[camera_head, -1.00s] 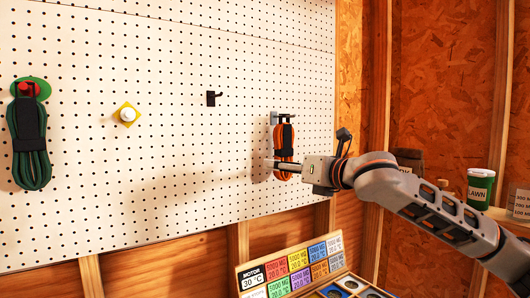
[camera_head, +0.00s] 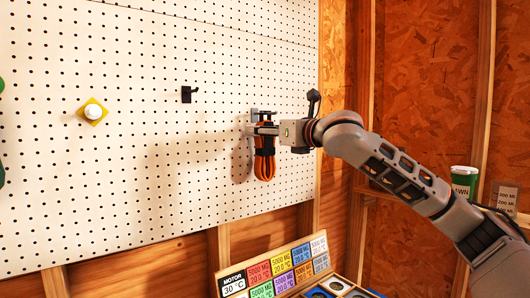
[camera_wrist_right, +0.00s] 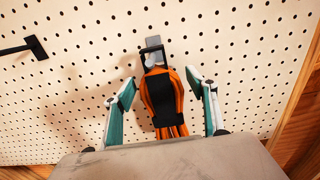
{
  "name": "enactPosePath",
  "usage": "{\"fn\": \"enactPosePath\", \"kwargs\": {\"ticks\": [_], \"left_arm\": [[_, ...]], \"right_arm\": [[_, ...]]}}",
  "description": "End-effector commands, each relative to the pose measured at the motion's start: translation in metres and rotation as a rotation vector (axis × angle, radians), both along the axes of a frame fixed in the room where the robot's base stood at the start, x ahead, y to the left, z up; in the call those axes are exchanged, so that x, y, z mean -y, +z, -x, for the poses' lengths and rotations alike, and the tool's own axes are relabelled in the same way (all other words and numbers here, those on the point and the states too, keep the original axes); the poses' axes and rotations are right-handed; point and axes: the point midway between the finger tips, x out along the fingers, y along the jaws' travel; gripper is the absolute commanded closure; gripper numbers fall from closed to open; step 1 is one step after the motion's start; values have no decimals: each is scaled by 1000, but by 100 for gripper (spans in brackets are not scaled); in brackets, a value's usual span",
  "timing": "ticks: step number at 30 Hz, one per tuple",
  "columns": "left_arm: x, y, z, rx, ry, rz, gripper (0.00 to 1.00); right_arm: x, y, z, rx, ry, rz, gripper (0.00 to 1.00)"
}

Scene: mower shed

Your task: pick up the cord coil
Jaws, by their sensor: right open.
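The orange cord coil (camera_head: 264,166) with a black band hangs upright from a grey hook on the white pegboard. In the right wrist view the coil (camera_wrist_right: 162,100) sits between the two fingers of my right gripper (camera_wrist_right: 164,88). That gripper is open, one finger on each side, with a visible gap to the coil at both sides. In the head view my right gripper (camera_head: 266,130) is at the coil's upper part and hides some of it. My left gripper is in neither view.
An empty black hook (camera_head: 188,94) and a yellow diamond plate with a white knob (camera_head: 93,111) are on the pegboard to the left. Below stands a box with coloured labels (camera_head: 278,270). A green cup (camera_head: 463,181) is at the right.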

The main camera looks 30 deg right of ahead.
Motion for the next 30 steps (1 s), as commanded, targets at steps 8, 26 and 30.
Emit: {"fn": "enactPosePath", "kwargs": {"ticks": [8, 26, 30], "left_arm": [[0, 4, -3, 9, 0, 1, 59], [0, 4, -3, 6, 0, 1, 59], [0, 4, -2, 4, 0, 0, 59]], "right_arm": [[0, 0, -6, 1, -1, 0, 43], [0, 4, -5, 3, -1, -1, 100], [1, 8, -1, 3, -1, -1, 100]]}}
